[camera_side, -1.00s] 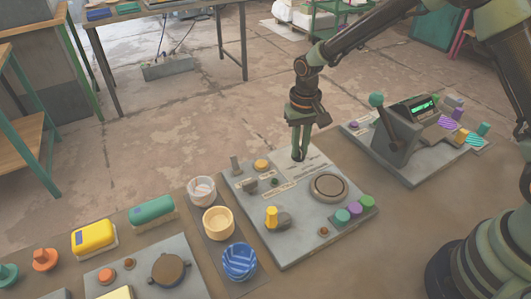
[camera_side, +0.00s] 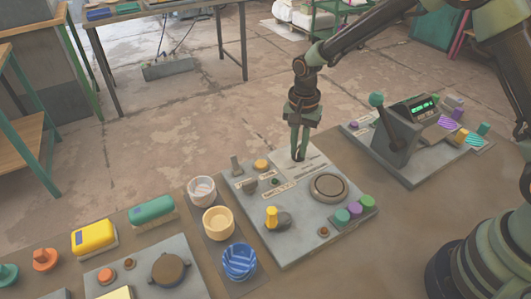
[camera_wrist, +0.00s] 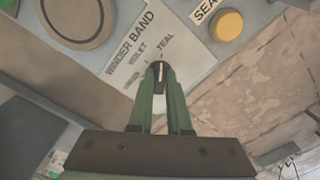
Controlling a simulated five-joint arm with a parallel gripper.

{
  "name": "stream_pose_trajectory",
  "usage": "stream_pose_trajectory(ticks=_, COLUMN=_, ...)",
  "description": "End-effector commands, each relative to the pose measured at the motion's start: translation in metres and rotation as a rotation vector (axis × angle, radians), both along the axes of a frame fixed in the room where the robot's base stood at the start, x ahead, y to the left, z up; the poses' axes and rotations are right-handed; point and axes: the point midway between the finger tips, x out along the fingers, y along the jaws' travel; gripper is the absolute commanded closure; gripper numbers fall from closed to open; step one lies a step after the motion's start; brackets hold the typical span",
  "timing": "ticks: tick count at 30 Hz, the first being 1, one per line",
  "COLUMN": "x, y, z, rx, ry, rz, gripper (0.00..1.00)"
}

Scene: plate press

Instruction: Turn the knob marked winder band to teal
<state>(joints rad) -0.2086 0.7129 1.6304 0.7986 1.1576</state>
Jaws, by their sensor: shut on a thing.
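My gripper (camera_side: 299,157) points down at the far part of the middle grey panel (camera_side: 290,252). In the wrist view its green fingertips (camera_wrist: 160,68) are shut on the small dark winder band knob (camera_wrist: 159,64). The knob is mostly hidden by the fingers. A pale plate (camera_wrist: 185,62) around it reads WINDER BAND, with VIOLET and TEAL and a third word too blurred to read. A pale strip shows between the fingers, running roughly toward TEAL; I cannot tell for certain that it is the knob's pointer.
The panel also carries a large round disc (camera_side: 328,187), a yellow-handled control (camera_side: 272,217) and a yellow button (camera_side: 260,164). A lever console (camera_side: 405,135) stands to the right. Cups (camera_side: 218,222) and brushes (camera_side: 94,238) stand to the left.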

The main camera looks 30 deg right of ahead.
Motion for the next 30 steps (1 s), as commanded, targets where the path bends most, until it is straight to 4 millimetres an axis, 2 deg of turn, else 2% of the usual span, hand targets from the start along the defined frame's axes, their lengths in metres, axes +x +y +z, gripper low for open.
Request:
stream_pose_trajectory(ticks=16, x=0.0018, y=-0.0009, z=0.0027, rx=0.001, ry=-0.004, rz=-0.030, gripper=1.00)
stream_pose_trajectory(ticks=17, x=0.0018, y=-0.0009, z=0.0027, rx=0.001, ry=-0.004, rz=-0.030, gripper=0.76)
stream_pose_trajectory(ticks=18, x=0.0018, y=-0.0009, z=0.0026, rx=0.001, ry=-0.004, rz=-0.030, gripper=0.61)
stream_pose_trajectory(ticks=19, x=0.0017, y=-0.0008, z=0.0025, rx=0.002, ry=-0.004, rz=-0.030, gripper=0.54)
stream_pose_trajectory(ticks=30, x=0.0010, y=-0.0003, z=0.0040, rx=0.000, ry=-0.002, rz=-0.027, gripper=0.54)
